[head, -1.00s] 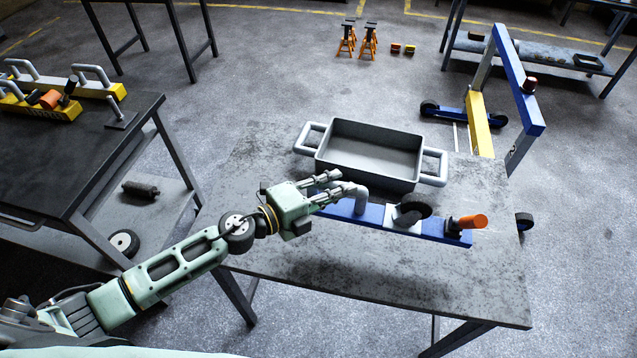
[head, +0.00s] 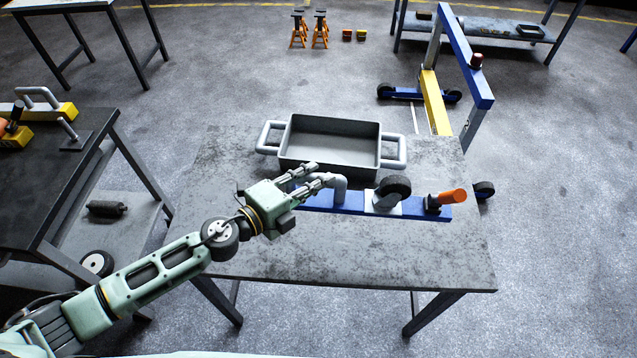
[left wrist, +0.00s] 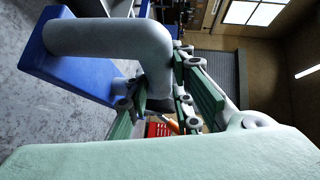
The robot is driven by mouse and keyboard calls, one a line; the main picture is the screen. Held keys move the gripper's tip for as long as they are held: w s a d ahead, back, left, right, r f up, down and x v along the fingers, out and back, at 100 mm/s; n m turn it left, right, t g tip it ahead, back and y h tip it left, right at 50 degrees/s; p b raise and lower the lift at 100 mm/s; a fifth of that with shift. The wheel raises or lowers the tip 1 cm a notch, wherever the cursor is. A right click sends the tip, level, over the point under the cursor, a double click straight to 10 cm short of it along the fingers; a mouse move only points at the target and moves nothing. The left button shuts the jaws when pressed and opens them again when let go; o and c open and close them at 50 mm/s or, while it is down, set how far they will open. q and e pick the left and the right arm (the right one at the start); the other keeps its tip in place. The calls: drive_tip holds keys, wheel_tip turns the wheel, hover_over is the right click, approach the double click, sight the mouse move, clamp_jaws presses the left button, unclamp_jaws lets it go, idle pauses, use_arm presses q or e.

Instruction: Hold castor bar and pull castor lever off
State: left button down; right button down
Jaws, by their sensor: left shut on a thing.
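The castor bar (head: 350,201) is a blue bar on the grey worktable, with a grey bent handle (head: 340,188) near its left end. A dark castor wheel (head: 393,187) stands on a light plate at its middle. The orange castor lever (head: 452,197) sticks up at its right end. My left gripper (head: 320,176) is shut on the handle. In the left wrist view the handle (left wrist: 105,38) runs in between my fingers (left wrist: 160,103), and the blue bar (left wrist: 62,72) is behind it. The exact finger contact is partly hidden. My right gripper is not in view.
A grey tray (head: 330,166) with two side handles stands behind the bar. The worktable's front (head: 360,255) is clear. A darker table (head: 60,190) with yellow and grey parts stands at left. A blue and yellow frame (head: 465,65) stands on the floor behind right.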

use_arm(q)
drive_tip(key=w+a+r, duration=0.3)
drive_tip(key=a+r, duration=0.6)
drive_tip(key=a, duration=0.1)
wheel_tip(320, 180, down, 20)
drive_tip(key=shift+w+r, duration=0.15)
drive_tip(key=shift+r, duration=0.1)
idle(1.6)
drive_tip(key=shift+f, duration=0.3)
idle(0.9)
drive_tip(key=shift+f, duration=0.15)
drive_tip(key=shift+s+a+f, duration=0.1)
drive_tip(key=shift+s+f, duration=0.2)
drive_tip(key=shift+f, duration=0.05)
